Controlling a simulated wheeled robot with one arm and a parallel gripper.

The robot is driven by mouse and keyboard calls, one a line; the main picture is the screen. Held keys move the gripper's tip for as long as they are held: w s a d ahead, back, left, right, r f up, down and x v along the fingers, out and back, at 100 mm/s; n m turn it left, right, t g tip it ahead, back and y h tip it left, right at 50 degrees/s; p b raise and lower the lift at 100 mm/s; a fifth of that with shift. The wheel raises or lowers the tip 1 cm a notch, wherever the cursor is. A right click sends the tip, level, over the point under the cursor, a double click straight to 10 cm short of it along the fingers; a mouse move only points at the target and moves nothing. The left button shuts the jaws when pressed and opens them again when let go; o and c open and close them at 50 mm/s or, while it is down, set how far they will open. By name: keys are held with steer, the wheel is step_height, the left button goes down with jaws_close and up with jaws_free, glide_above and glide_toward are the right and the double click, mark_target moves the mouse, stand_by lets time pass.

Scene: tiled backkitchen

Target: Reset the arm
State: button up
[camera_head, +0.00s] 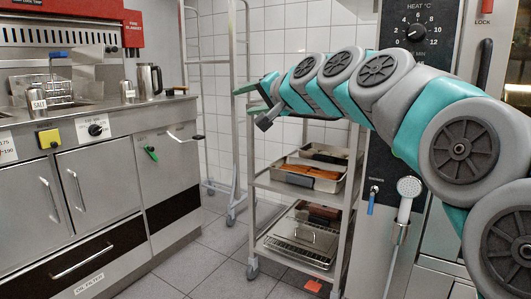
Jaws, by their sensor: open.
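My arm, grey and teal, reaches in from the right edge and extends leftward across the upper middle of the head view.
A metal rack trolley (257,190) with trays stands below my arm. An oven panel (378,160) with a spray head (409,187) is close to my arm. The tiled floor (190,262) between is open.

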steer(key=s+d+f+n+g+h+p, duration=0.1)
steer(key=s+d+f+n+g+h, duration=0.2)
steer(key=s+f, duration=0.75)
steer(key=s+d+f+g+h+p, duration=0.15)
steer(key=s+f+g, duration=0.4)
steer(key=f, duration=0.75)
steer(key=s+d+f+g+h, duration=0.1)
steer(key=s+d+f, duration=0.3)
steer(key=s, duration=0.5)
steer(key=s+d+f+g+h+p, duration=0.1)
steer(key=s+d+f, duration=0.4)
steer(key=s, duration=0.5)
steer(key=s+d+f+n+g+h, duration=0.1)
steer(key=s+d+f+g+h, duration=0.2)
steer(key=s, duration=0.6)
step_height(320, 180, down, 3)
steer(key=shift+s+d+r+g+p, duration=0.1)
steer(key=shift+s+d+g+p, duration=0.25)
steer(key=shift+d, duration=0.8)
steer(key=shift+d, duration=0.1)
